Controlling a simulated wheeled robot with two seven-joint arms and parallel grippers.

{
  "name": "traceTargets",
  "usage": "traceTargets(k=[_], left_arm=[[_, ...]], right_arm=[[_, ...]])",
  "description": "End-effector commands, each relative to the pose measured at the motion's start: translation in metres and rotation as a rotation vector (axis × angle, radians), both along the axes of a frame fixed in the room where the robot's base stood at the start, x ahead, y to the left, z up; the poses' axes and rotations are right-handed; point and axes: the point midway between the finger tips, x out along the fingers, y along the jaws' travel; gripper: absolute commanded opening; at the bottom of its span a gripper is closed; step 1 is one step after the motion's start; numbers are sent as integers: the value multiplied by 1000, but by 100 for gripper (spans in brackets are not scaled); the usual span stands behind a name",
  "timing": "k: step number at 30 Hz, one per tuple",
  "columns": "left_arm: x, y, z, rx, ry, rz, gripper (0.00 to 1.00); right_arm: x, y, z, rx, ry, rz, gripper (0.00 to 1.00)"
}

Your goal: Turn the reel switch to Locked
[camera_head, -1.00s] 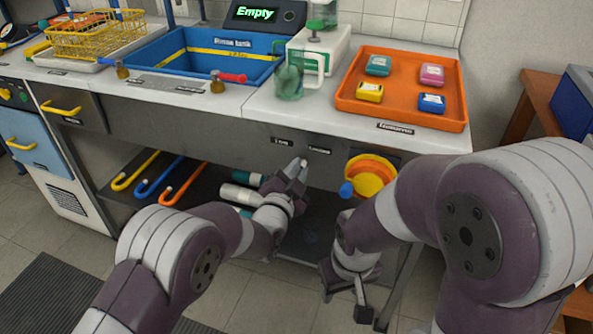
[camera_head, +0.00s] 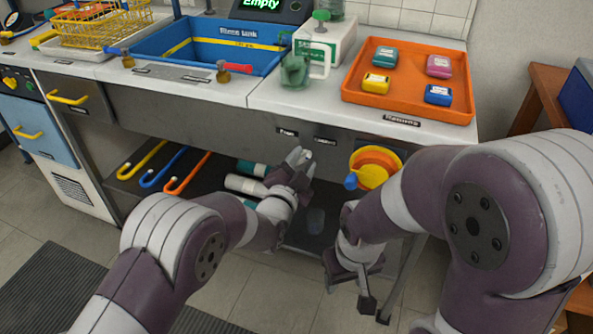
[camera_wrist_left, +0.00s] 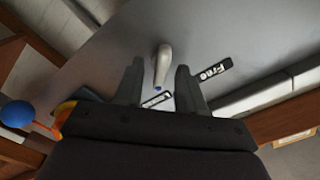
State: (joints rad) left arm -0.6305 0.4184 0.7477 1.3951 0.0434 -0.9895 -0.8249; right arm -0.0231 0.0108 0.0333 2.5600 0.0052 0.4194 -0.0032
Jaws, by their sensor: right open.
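The reel switch (camera_wrist_left: 164,58) shows in the left wrist view as a pale grey lever with a blue tip, on the grey panel. My left gripper (camera_wrist_left: 160,70) is open, with its fingers apart on either side of the lever. I cannot tell whether either finger touches it. The "Free" label (camera_wrist_left: 211,72) is right of the fingers; another label (camera_wrist_left: 157,100) is partly hidden between them. In the head view, my left gripper (camera_head: 301,156) is at the bench front and hides the switch. My right gripper (camera_head: 376,308) is open and empty, low down at right.
An orange and yellow reel (camera_head: 378,164) with a blue knob (camera_head: 351,182) sits right of my left gripper, near my right arm. Bottles (camera_head: 246,186) lie on the lower shelf. An orange tray (camera_head: 455,114) stands on the bench above.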

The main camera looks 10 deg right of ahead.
Motion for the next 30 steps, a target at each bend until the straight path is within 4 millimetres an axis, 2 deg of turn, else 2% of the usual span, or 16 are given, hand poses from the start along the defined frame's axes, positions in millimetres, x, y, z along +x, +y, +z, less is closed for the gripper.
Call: traceTargets(k=[5,12,15,20,30], left_arm=[[-25,17,4,2,2,0,39],[-77,52,3,1,2,-1,39],[-92,62,2,1,2,-1,39],[-102,69,1,0,0,0,39],[-102,69,0,0,0,0,39]], right_arm=[[0,0,11,0,0,0,52],[0,0,26,0,0,0,52],[0,0,29,0,0,0,52],[0,0,30,0,0,0,52],[0,0,29,0,0,0,52]])
